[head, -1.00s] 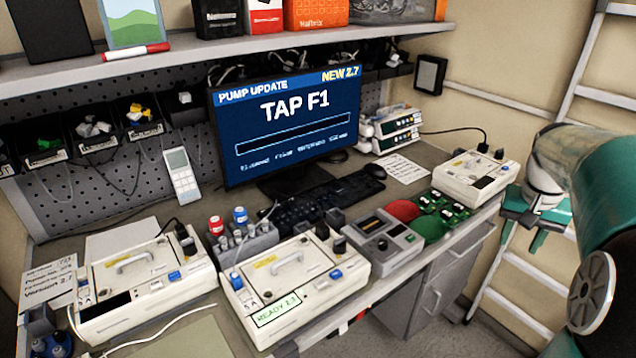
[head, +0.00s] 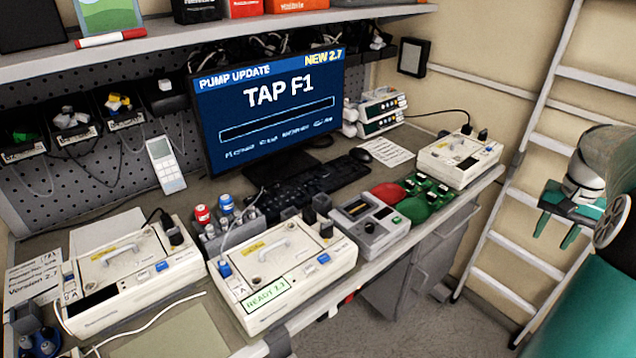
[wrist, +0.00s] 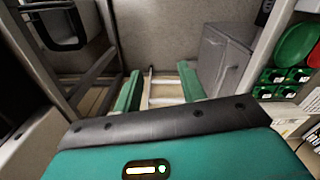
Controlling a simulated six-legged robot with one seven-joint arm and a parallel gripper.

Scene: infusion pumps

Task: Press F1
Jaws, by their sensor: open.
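The monitor (head: 268,108) on the bench shows "PUMP UPDATE", "NEW 2.7" and "TAP F1" above an empty bar. The black keyboard (head: 312,188) lies on the bench in front of it; the F1 key is too small to make out and the monitor stand is close behind. My gripper (head: 560,228) is at the right of the head view, off the bench and in front of the ladder, well right of the keyboard. In the wrist view my gripper (wrist: 160,88) has its two green fingers apart with nothing between them. The keyboard does not show in the wrist view.
A grey tester (head: 370,226), red and green pads and a bottle rack (head: 222,225) stand near the keyboard. Another pump (head: 460,160) is at the right end. A ladder (head: 530,150) leans at the wall.

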